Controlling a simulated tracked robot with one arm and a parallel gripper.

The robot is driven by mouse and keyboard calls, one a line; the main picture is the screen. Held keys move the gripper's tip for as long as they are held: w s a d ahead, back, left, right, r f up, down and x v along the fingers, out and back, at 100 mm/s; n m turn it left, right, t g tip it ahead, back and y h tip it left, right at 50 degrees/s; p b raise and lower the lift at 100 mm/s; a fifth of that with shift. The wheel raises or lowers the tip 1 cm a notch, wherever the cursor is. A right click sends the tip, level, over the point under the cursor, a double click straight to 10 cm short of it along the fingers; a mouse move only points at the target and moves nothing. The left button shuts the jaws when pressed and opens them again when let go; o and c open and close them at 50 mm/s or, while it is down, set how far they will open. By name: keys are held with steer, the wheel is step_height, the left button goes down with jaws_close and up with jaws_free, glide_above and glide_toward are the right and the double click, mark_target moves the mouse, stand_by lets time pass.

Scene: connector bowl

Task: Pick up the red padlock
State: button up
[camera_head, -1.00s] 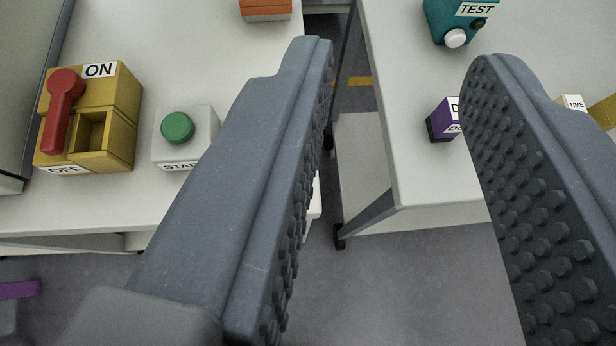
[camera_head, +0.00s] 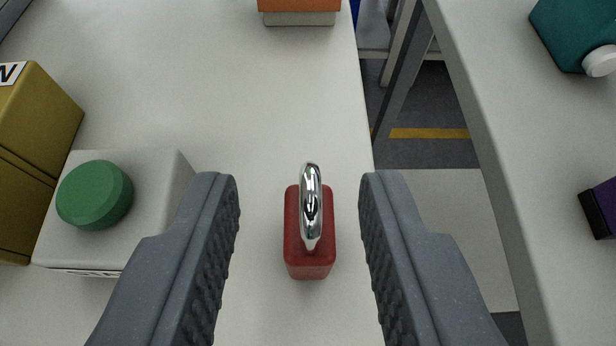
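The red padlock (camera_head: 309,255) stands on the white table, its silver shackle pointing up toward the camera. It sits near the table's right edge, in the middle of the view. My gripper (camera_head: 299,180) is open, with one dark grey finger on each side of the padlock. There is a visible gap between the padlock and both fingers. Nothing is between the fingers except the padlock in view below or ahead of them; I cannot tell the exact height gap.
A light grey box with a green button (camera_head: 95,195) stands close beside the left finger. A yellow box (camera_head: 35,130) is at the far left. An orange and white block (camera_head: 299,12) is at the back. A gap separates this table from another (camera_head: 500,130) at right.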

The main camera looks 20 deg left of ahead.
mark_target(315, 201)
steer(key=shift+d+f+b+x, duration=0.1)
steer(key=shift+b+x, duration=0.1)
steer(key=shift+x, duration=0.85)
steer(key=shift+d+f+b+x, duration=0.1)
steer(key=shift+b+x, duration=0.1)
steer(key=shift+x, duration=0.85)
steer(key=shift+d+f+b+x, duration=0.1)
steer(key=shift+f+b+x, duration=0.1)
steer(key=shift+x, duration=0.8)
steer(key=shift+s+r, duration=0.1)
jaws_close()
